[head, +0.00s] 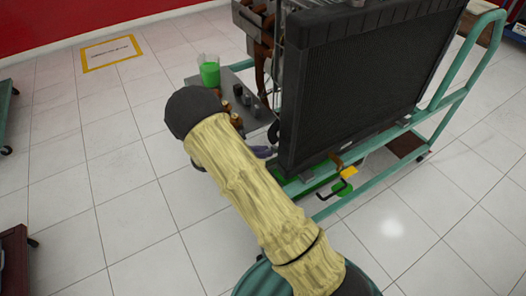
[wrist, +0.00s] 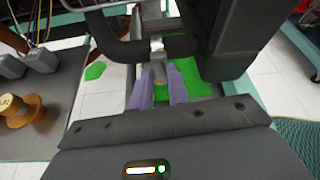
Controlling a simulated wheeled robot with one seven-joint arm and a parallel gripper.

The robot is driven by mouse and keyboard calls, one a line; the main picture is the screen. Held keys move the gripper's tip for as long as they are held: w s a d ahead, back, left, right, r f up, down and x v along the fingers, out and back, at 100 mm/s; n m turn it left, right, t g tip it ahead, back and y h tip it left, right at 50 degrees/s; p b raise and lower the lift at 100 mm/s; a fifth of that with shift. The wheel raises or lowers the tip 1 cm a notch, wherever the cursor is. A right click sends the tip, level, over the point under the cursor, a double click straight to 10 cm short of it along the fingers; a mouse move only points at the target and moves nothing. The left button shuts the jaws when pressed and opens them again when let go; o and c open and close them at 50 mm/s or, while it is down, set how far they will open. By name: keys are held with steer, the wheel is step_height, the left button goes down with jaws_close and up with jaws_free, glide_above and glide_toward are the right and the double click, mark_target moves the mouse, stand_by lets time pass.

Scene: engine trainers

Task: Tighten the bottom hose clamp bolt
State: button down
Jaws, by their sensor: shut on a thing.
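My gripper (wrist: 158,84) shows in the wrist view as two purple fingers, set around a small grey-brown piece (wrist: 160,72) that looks like the hose clamp bolt. The fingers are shut on it, below a thick black hose (wrist: 128,52) beside the black radiator (wrist: 238,35). In the head view the radiator (head: 350,90) stands upright on the trainer frame. Only a bit of purple finger (head: 262,151) shows there, past my sleeved arm; the bolt is hidden.
A cup of green liquid (head: 209,73) stands on a grey shelf (head: 190,80) with several knobs and fittings. Green patches (wrist: 95,71) lie below the hose. The teal frame rail (head: 370,178) runs under the radiator.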

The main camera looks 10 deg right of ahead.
steer(key=m+t+b, duration=0.2)
steer(key=m+b, duration=0.1)
steer(key=b, duration=0.2)
steer(key=m+t+b, duration=0.2)
steer(key=m+b, duration=0.1)
steer(key=b, duration=0.2)
steer(key=s+f+m+t+y+b, duration=0.1)
steer(key=m+t+b, duration=0.1)
steer(key=b, duration=0.4)
steer(key=shift+d+m, duration=0.15)
steer(key=shift+m, duration=0.45)
steer(key=shift+r+b, duration=0.15)
steer(key=shift+b, duration=0.15)
steer(key=c, duration=1.3)
jaws_free()
steer(key=shift+c, duration=0.2)
steer(key=shift+s, duration=0.1)
